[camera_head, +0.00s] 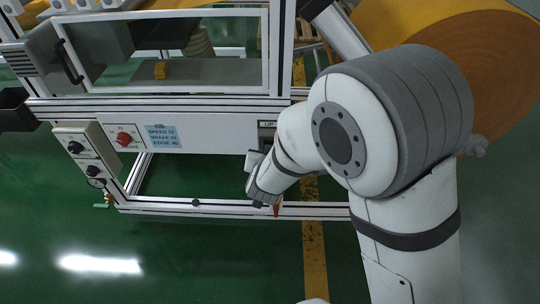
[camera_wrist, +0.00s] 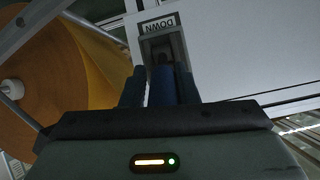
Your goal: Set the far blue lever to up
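In the wrist view, a dark blue lever (camera_wrist: 163,88) stands out of a grey slotted plate (camera_wrist: 163,42), whose upside-down label reads DOWN. My gripper (camera_wrist: 160,80) reaches toward the plate with one dark finger on each side of the lever. A thin pale gap shows between the left finger and the lever; contact on the right side is unclear. In the head view, an UP label (camera_head: 267,124) shows on the white beam just beyond my wrist. My arm hides the lever and the fingertips there, and I cannot tell the lever's setting.
A control box (camera_head: 88,155) with black knobs and a red knob (camera_head: 124,139) are at left on the machine. A blue sign (camera_head: 162,137) hangs beside them. A large orange roll (camera_head: 490,70) stands at the right. Green floor (camera_head: 190,260) is open in front.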

